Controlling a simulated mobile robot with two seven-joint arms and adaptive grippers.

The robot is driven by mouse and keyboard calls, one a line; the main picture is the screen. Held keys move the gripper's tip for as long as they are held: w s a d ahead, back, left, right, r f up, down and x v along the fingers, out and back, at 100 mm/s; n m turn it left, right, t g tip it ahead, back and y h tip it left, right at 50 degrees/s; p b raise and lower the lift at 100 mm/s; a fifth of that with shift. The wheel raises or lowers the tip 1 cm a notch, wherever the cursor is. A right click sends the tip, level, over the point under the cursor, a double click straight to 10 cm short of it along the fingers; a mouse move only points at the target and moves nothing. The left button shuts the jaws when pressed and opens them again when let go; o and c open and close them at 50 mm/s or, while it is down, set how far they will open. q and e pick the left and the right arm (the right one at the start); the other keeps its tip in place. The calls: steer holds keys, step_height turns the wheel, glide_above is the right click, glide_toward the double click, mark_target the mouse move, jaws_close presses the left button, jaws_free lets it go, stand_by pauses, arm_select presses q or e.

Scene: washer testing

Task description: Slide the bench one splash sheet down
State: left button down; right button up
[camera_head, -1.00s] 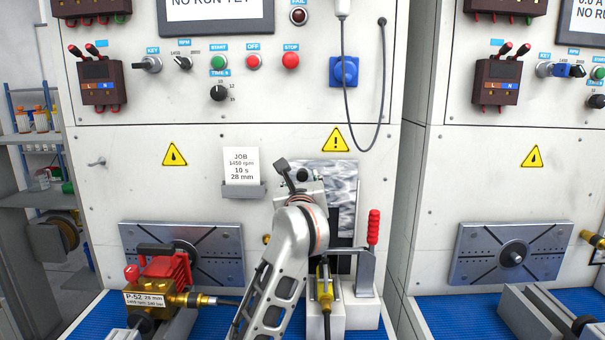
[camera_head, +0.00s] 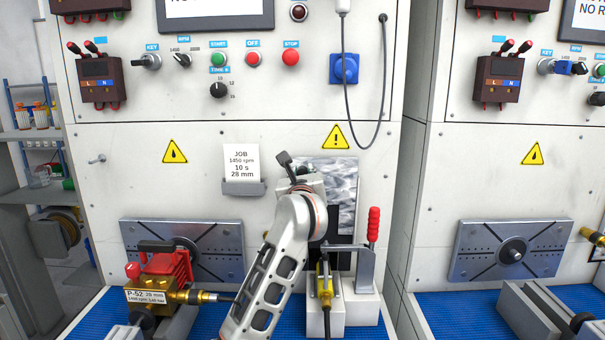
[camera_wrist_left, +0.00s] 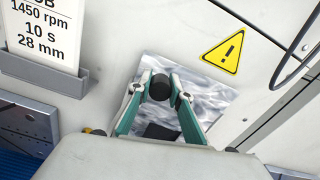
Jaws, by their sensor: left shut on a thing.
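The splash sheet of bench one (camera_head: 343,184) is a mottled silver-grey panel on the bench's white front, just below the yellow warning triangle. Its lower part looks dark and is partly hidden by my arm. It also shows in the left wrist view (camera_wrist_left: 215,103), tilted in the picture. My right gripper is not in view.
Below stand a red-handled clamp (camera_head: 373,225) and a yellow-handled connector (camera_head: 324,280). A red and brass pump (camera_head: 165,275) sits on the blue bench mat at left. A job card holder (camera_head: 243,188) is left of the gripper. A cable (camera_head: 383,90) hangs above right.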

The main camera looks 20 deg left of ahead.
arm_select(q)
step_height(320, 180, down, 13)
steer(key=b, duration=0.8)
steer(key=shift+r, duration=0.15)
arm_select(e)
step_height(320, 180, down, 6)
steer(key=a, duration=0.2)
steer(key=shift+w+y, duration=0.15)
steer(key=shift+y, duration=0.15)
arm_select(q)
steer(key=c, duration=2.2)
jaws_free()
steer(key=o, duration=0.4)
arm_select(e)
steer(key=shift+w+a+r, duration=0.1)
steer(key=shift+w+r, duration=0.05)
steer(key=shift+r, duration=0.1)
arm_select(q)
steer(key=shift+r, duration=0.1)
